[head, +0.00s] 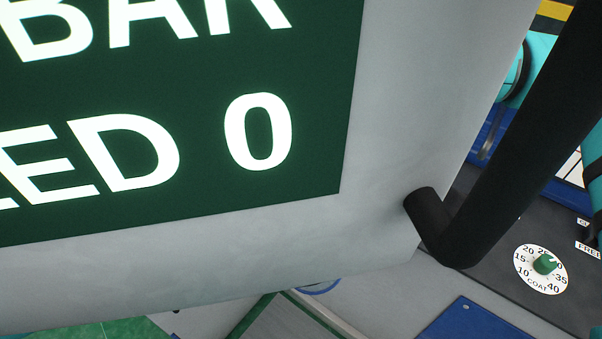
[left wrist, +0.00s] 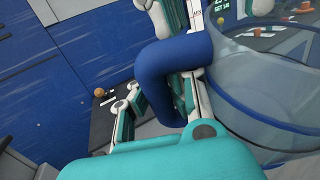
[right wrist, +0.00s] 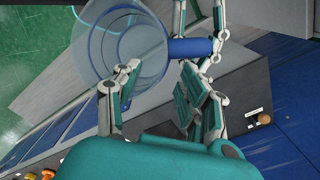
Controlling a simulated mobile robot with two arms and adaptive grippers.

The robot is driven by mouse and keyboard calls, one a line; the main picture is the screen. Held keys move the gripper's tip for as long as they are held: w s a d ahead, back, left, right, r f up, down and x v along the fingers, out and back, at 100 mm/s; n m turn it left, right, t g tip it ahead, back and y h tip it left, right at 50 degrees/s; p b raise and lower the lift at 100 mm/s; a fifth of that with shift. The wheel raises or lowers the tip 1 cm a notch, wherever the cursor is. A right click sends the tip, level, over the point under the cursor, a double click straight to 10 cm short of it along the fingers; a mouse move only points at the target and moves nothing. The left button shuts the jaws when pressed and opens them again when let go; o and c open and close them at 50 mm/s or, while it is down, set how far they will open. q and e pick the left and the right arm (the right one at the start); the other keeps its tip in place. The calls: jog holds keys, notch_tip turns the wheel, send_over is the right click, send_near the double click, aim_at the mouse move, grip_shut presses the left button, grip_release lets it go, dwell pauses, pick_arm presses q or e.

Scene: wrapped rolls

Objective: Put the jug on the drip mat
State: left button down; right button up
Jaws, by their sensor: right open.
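The jug is clear with blue bands and a thick blue handle. In the left wrist view the jug (left wrist: 275,85) fills the right side, and its handle (left wrist: 155,75) runs between the fingers of my left gripper (left wrist: 160,112), which is closed on it. The right wrist view shows the jug (right wrist: 115,45) at the top, with the left gripper's fingers (right wrist: 203,40) at its handle. My right gripper (right wrist: 160,95) is open and empty, with one finger close to the jug's side; I cannot tell whether they touch. I cannot make out the drip mat in any view.
A big grey panel with a green sign (head: 345,100) blocks most of the head view. A black bar handle (head: 470,230) sticks out beside it. A dark control face with a COAT dial (head: 528,278) is at right. A round knob (right wrist: 264,118) shows in the right wrist view.

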jog(key=shift+f, duration=0.65)
jog(key=shift+s, duration=0.1)
jog(key=c, duration=0.8)
pick_arm(q)
jog(key=shift+w, duration=0.1)
pick_arm(e)
grip_shut()
jog(key=shift+s+a, duration=0.1)
pick_arm(q)
jog(key=c, duration=1.4)
grip_release()
pick_arm(e)
jog(key=shift+w, duration=0.2)
